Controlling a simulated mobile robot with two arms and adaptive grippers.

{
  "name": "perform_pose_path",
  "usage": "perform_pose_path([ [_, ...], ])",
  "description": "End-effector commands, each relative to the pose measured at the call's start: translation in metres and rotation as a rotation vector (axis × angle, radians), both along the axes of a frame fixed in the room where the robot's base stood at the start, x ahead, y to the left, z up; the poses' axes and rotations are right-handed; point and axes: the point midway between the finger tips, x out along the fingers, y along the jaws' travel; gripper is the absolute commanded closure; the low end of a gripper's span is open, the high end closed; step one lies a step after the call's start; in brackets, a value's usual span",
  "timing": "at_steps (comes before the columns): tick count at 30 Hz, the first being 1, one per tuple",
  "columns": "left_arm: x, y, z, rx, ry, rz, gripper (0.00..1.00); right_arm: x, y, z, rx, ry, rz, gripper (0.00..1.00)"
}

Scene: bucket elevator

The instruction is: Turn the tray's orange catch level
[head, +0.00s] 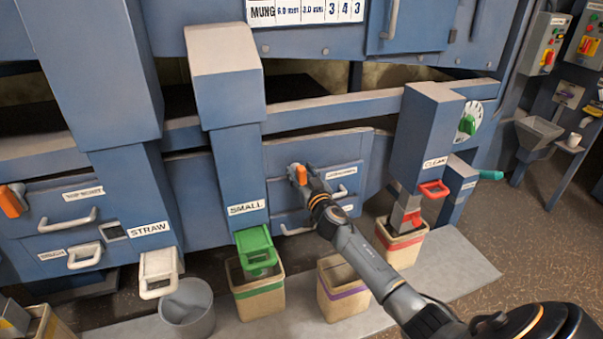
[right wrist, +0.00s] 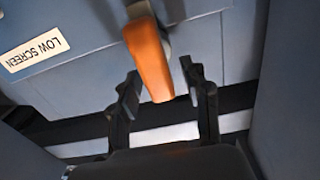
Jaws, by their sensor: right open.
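The orange catch (head: 299,174) sits on the blue tray front (head: 284,155) right of the SMALL chute in the head view. It looks short and steep there, partly covered by my gripper. In the right wrist view, the catch (right wrist: 149,60) is a long orange lever on a grey pivot, beside a LOW SCREEN label (right wrist: 34,54). My right gripper (head: 308,184) is at the catch. In the right wrist view the gripper (right wrist: 160,84) is open, one finger on each side of the lever's free end, with gaps visible. My left gripper is out of view.
A second orange catch (head: 13,201) is on the left tray front. A green chute gate (head: 257,247) and a red-handled gate (head: 434,189) flank my right arm. Bins stand below, including a purple-banded one (head: 340,288). Open floor lies at the right.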

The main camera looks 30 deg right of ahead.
Motion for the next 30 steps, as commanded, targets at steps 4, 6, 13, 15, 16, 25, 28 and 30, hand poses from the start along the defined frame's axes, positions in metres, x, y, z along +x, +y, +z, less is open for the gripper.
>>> perform_pose_path([
  [4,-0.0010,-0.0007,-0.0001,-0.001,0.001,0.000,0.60,0.0000,0.0003,-0.0001,0.000,0.000,0.000,0.53],
  [6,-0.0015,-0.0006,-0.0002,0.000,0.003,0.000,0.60,-0.0001,0.0003,-0.0001,0.000,0.000,0.000,0.61],
  [13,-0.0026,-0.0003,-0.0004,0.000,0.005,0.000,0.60,-0.0002,0.0003,-0.0001,0.000,0.000,0.000,1.00],
  [15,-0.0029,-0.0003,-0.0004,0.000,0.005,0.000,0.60,-0.0003,0.0004,-0.0002,0.000,0.000,0.000,1.00],
  [16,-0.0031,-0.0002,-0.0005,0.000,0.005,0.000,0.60,-0.0003,0.0004,-0.0002,-0.001,0.000,0.000,1.00],
  [25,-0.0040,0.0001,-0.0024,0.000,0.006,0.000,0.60,0.0001,0.0022,-0.0006,-0.070,0.017,0.000,1.00],
  [28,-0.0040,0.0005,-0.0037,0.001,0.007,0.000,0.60,0.0005,0.0036,-0.0009,-0.127,0.031,0.000,1.00],
  [30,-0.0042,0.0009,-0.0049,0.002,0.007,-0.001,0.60,0.0007,0.0048,-0.0012,-0.179,0.042,0.000,1.00],
])
